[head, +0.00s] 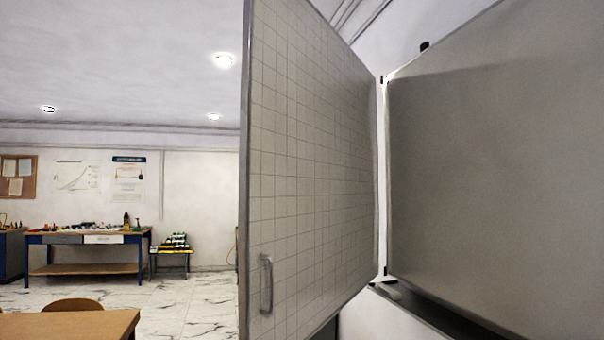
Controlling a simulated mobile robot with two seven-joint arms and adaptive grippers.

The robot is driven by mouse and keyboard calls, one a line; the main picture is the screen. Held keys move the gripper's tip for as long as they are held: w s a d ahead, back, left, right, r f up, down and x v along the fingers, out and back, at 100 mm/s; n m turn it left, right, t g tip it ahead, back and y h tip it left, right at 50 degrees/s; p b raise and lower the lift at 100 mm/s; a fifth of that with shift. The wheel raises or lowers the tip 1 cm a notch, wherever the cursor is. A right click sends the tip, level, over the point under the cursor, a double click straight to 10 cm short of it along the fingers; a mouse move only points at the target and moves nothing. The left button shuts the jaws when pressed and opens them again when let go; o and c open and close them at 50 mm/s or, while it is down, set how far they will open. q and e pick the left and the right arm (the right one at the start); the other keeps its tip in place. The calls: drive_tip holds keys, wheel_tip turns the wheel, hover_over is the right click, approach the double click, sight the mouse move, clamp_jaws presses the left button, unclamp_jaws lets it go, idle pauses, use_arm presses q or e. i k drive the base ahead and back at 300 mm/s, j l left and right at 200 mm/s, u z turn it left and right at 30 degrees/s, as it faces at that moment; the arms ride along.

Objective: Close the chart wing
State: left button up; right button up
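The chart wing (315,170) is a tall white panel with a printed grid. It stands swung out from the grey board (495,160) on the right, joined to it along a vertical hinge edge. A grey bar handle (266,283) sits low on the wing, close to its free left edge. The wing is open at a wide angle to the board. Neither of my grippers shows in the head view.
A ledge (430,318) runs under the board. A wooden table (75,325) stands at the lower left, with a chair (72,305) behind it. A blue-legged workbench (88,240) stands by the far wall.

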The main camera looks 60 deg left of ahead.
sight(308, 228)
drive_tip(key=u, duration=1.65)
